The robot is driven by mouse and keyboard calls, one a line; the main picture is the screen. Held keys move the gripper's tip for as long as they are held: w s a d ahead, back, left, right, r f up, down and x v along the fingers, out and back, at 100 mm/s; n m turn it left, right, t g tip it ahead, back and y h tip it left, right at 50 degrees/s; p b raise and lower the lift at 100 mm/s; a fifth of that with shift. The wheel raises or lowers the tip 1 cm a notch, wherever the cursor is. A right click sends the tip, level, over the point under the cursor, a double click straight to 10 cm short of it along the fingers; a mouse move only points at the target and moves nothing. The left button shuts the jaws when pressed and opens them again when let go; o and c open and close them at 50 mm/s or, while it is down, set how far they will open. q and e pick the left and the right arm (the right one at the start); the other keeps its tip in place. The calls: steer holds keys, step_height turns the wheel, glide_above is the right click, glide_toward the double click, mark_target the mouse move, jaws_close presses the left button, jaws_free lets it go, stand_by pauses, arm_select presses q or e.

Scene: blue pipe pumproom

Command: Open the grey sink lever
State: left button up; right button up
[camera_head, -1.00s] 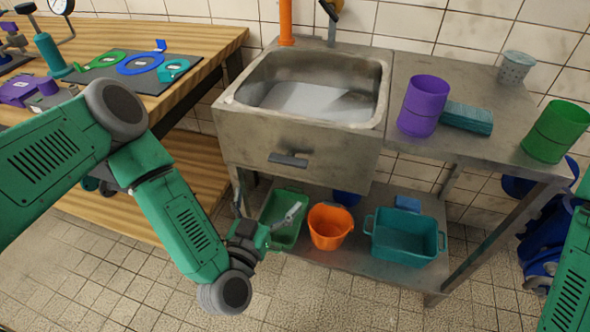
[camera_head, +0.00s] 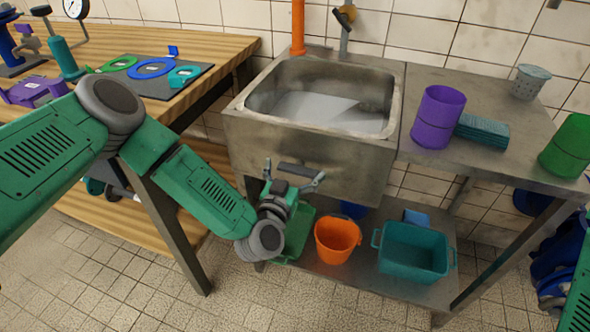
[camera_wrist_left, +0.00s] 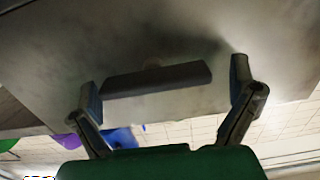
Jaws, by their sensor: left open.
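The grey sink lever (camera_head: 300,170) is a dark flat bar on the front face of the metal sink (camera_head: 330,160). In the left wrist view the lever (camera_wrist_left: 157,79) lies across the middle, tilted slightly with its right end higher. My left gripper (camera_head: 294,173) is just in front of and below the lever. Its two fingers (camera_wrist_left: 165,85) are spread wide, one beyond each end of the lever. A gap shows at both ends, and I cannot tell how far the fingertips are from the sink face. My right gripper is out of view; only part of the right arm shows.
The lower shelf holds a green tray (camera_head: 297,235), an orange bucket (camera_head: 336,240) and a teal bin (camera_head: 413,252) below the gripper. A purple cup (camera_head: 438,117) stands on the counter. A wooden workbench (camera_head: 215,45) is at the left.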

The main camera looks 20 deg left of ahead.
arm_select(q)
steer(key=shift+d, duration=0.3)
steer(key=c, duration=0.9)
steer(key=shift+d+r, duration=0.1)
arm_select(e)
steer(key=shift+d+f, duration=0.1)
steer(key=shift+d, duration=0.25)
arm_select(q)
steer(key=shift+c, duration=0.3)
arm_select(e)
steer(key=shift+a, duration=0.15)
arm_select(q)
steer(key=shift+n, duration=0.5)
steer(key=n, duration=0.3)
steer(key=shift+w+a+n, duration=0.1)
steer(key=shift+a+n, duration=0.15)
steer(key=shift+n, duration=0.15)
steer(key=n+b, duration=0.1)
steer(key=n, duration=0.4)
steer(key=shift+a+n, duration=0.15)
steer(key=shift+n, duration=0.25)
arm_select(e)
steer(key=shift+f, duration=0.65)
arm_select(q)
steer(key=o, duration=1)
steer(key=shift+c, duration=0.2)
